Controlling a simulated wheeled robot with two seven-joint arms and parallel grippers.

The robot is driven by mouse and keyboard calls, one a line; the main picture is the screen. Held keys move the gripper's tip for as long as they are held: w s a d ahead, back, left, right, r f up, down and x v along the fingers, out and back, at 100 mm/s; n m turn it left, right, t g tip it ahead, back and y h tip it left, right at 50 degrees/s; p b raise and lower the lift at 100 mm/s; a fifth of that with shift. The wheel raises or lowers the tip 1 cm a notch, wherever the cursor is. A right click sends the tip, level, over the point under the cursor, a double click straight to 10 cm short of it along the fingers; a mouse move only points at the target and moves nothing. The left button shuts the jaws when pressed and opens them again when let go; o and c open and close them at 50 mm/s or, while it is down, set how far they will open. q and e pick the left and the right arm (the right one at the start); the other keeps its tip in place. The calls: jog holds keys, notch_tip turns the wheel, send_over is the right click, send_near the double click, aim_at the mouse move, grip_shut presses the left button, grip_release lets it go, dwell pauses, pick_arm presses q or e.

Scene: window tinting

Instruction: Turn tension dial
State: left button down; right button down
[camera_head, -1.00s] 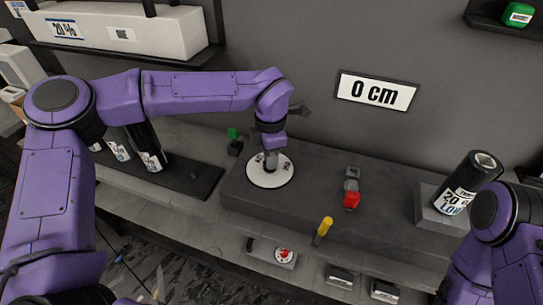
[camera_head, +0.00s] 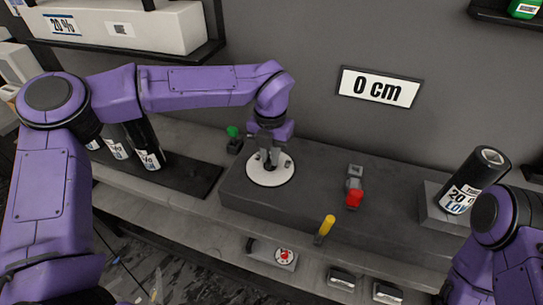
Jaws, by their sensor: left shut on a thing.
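The tension dial is a round white disc (camera_head: 261,180) with dark marks, on the left part of the dark grey block on the bench. My left gripper (camera_head: 271,164) points down over the middle of the disc and is shut on the dial's dark knob, which the fingers mostly hide. The dial's marks are too small to read. My right arm shows at the lower right, but its gripper is out of view.
A sign (camera_head: 379,89) on the wall reads "0 cm". A red switch (camera_head: 354,198) and a yellow-handled lever (camera_head: 325,228) lie right of the dial. A green-topped button (camera_head: 233,131) stands behind left.

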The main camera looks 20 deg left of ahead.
pick_arm(q)
jog(key=n+b, duration=0.1)
jog(key=n, duration=0.2)
jog(key=shift+f, duration=0.1)
jog(key=n+b, duration=0.2)
jog(key=n, duration=0.1)
jog(key=shift+a+n+b, duration=0.1)
jog(key=shift+n+b, duration=0.2)
jog(key=shift+b, duration=0.1)
jog(key=n+b, duration=0.2)
jog(key=n, duration=0.1)
jog(key=shift+b, duration=0.3)
jog(key=shift+n+b, duration=1.1)
jog(key=shift+n, duration=0.4)
jog(key=shift+r, duration=0.2)
jog(key=c, duration=1.1)
grip_release()
